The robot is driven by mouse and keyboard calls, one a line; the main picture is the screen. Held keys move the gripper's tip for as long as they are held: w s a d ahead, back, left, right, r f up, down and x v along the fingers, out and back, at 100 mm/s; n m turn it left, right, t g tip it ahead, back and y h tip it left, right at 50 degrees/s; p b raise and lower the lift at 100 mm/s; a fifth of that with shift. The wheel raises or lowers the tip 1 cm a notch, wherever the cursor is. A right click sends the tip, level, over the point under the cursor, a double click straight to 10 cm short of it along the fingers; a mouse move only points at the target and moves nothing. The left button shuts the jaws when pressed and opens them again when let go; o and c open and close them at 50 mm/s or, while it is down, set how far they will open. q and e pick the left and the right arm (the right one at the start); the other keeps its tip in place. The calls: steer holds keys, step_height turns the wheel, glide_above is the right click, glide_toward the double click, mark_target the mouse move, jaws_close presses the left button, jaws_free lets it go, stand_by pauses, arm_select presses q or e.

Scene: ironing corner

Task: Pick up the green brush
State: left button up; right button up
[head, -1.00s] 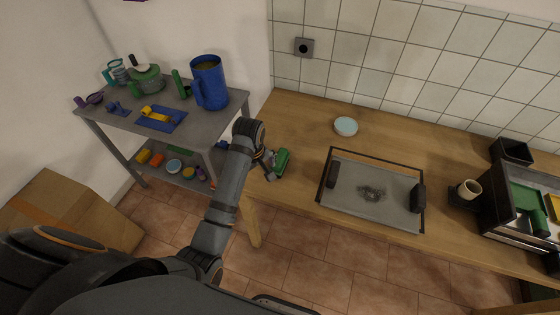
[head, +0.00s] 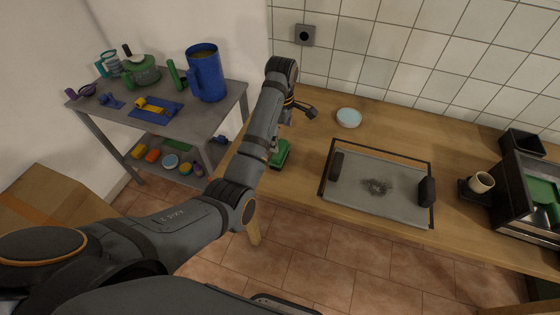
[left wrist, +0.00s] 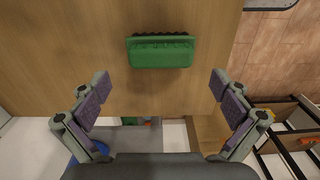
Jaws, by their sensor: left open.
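The green brush (head: 281,154) lies on the wooden counter near its left end, partly behind my left arm. In the left wrist view the brush (left wrist: 160,50) is a green block with a dark bristly edge along its far side. My left gripper (head: 291,129) is over the counter by the brush. In the left wrist view its fingers (left wrist: 160,87) are wide apart and empty, and the brush lies ahead, roughly centred between them and not touched. My right gripper is in none of the views.
A framed grey tray (head: 400,205) with black handles and a dark smudge lies right of the brush. A pale blue dish (head: 348,118) sits behind. A grey shelf cart (head: 200,122) with a blue pitcher (head: 206,75) stands left. A cup (head: 481,182) is farther right.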

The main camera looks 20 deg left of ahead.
mark_target(280, 148)
arm_select(q)
steer(key=shift+f, duration=0.15)
steer(key=shift+s+a+f+b, duration=0.1)
steer(key=shift+a+f+b, duration=0.1)
steer(key=shift+f+b, duration=0.95)
step_height(280, 148, down, 3)
steer(key=shift+r+p, duration=0.1)
steer(key=shift+p, duration=0.4)
steer(key=c, duration=1)
